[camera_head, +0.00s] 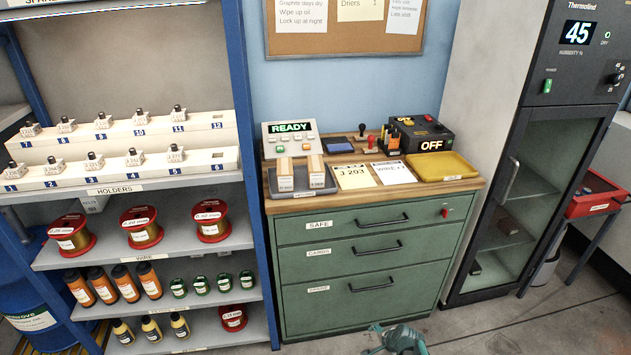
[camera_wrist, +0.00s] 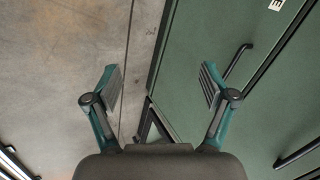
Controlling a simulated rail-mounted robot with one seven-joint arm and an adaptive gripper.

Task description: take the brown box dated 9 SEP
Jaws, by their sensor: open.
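No label reading 9 SEP is legible in either view, so I cannot pick out the brown box for sure. A small dark brownish item (camera_head: 476,268) sits low behind the glass door of the dry cabinet (camera_head: 530,190); its marking is too small to read. The cabinet door looks shut. My gripper (camera_wrist: 160,80) is open and empty in the wrist view, its fingers wide apart in front of the green drawer unit and the floor. In the head view part of it shows in teal at the bottom edge, low in front of the drawers.
The green drawer unit (camera_head: 375,260) has its drawers shut. Its top holds a READY panel, two tan blocks (camera_head: 300,168) on a grey tray, note cards and a yellow tray (camera_head: 441,166). A shelf of holders, wire spools and bottles stands left. The floor (camera_head: 500,328) at front right is clear.

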